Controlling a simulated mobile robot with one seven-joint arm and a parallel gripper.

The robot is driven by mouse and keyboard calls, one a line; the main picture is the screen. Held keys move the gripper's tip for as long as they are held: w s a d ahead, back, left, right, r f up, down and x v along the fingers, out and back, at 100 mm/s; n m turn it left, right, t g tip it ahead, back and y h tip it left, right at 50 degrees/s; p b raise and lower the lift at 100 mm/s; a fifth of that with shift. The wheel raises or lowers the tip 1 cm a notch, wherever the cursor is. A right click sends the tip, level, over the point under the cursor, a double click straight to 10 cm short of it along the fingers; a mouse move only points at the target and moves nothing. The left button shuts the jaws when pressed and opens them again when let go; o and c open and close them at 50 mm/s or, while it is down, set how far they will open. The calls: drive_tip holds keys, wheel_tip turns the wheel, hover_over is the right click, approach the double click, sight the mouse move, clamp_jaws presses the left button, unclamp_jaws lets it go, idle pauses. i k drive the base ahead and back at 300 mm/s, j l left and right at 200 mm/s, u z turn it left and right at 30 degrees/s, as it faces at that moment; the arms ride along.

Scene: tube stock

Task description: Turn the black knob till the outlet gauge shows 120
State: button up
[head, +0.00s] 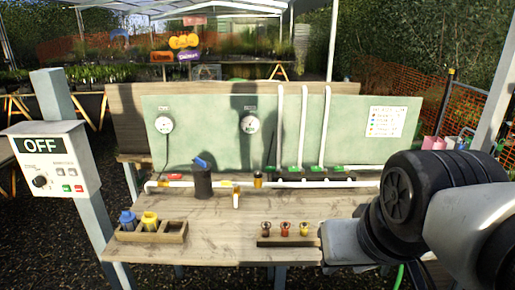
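A small round black knob (40,181) is on the front of a white control box (52,160) at the left, below a dark panel reading OFF. Two round white gauges are on the pale green board: a left gauge (164,124) and a right gauge (250,124). Their labels and needles are too small to read, so I cannot tell which is the outlet gauge or what it shows. My arm reaches in from the right, away from the knob; my gripper is out of the picture.
A wooden bench (205,235) holds a black cylinder (202,184) with a blue lever, a white pipe run (215,183), green-handled valves, a wooden tray (172,238) with blue and yellow parts, and a small block (285,241) with coloured fittings. The bench's front middle is bare.

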sight(258, 174)
drive_tip(key=i+j, duration=0.35)
drive_tip(key=i, duration=0.15)
drive_tip(key=i+j, duration=0.4)
drive_tip(key=i, duration=0.15)
